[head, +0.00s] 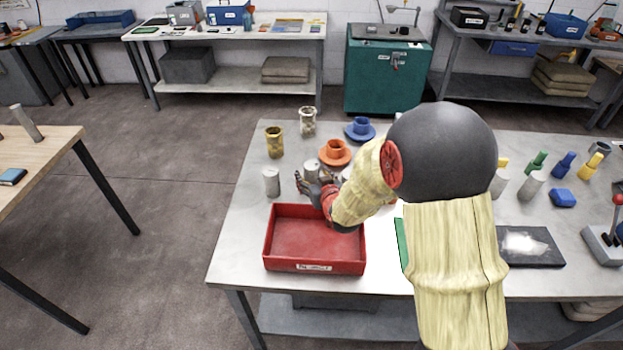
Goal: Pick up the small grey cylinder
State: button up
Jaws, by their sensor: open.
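A small grey cylinder (312,168) stands on the grey table, right by the fingers of my gripper (311,182). The fingers hide its lower part. My gripper is open, low over the table just behind the red tray; whether its fingers touch the cylinder cannot be told. Another light grey cylinder (271,182) stands upright to the left, apart from the gripper. My arm covers much of the table's middle.
The red tray (315,267) is empty at the front left. An orange cup and saucer (335,152), a blue cup and saucer (360,129), a yellowish cup (275,142) and a pale patterned cup (308,121) stand behind. A dark plate (529,247) and coloured pieces lie right.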

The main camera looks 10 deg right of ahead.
jog(key=shift+x, duration=0.95)
jog(key=shift+r, duration=0.1)
jog(key=c, duration=0.3)
jog(key=c, duration=1.2)
grip_shut()
